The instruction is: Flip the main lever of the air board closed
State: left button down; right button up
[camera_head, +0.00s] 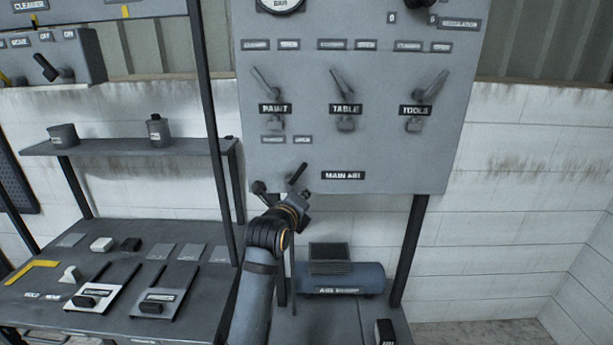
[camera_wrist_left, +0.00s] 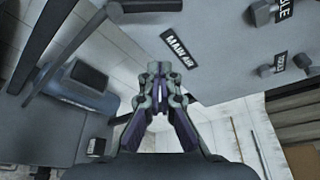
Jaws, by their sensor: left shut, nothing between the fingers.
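The main lever (camera_head: 298,173) is a dark handle low on the grey air board (camera_head: 390,160). It is tilted up and to the right, just left of the "MAIN AIR" label (camera_head: 343,175). In the left wrist view, the lever (camera_wrist_left: 148,6) crosses the top edge, partly cut off, and the label (camera_wrist_left: 178,48) is below it. My left gripper (camera_head: 298,203) is just below the lever, partly hiding its lower end in the head view. Its fingers (camera_wrist_left: 158,70) are together and empty, apart from the lever in the wrist view. My right gripper is not in view.
Paint (camera_head: 265,82), table (camera_head: 343,82) and tools (camera_head: 432,85) levers sit higher on the board. A blue air tank (camera_head: 340,280) stands below it. A workbench (camera_head: 200,222) with parts and a dark post are at left. The white wall right of the board is clear.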

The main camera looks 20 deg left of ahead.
aim_at(296, 176)
pick_arm(q)
jog(key=w+a+p, duration=0.3)
jog(key=w+p, duration=0.3)
jog(key=w, duration=0.2)
jog(key=shift+w+a+r+p, duration=0.15)
jog(key=shift+w+p, duration=0.25)
jog(key=shift+w, duration=0.15)
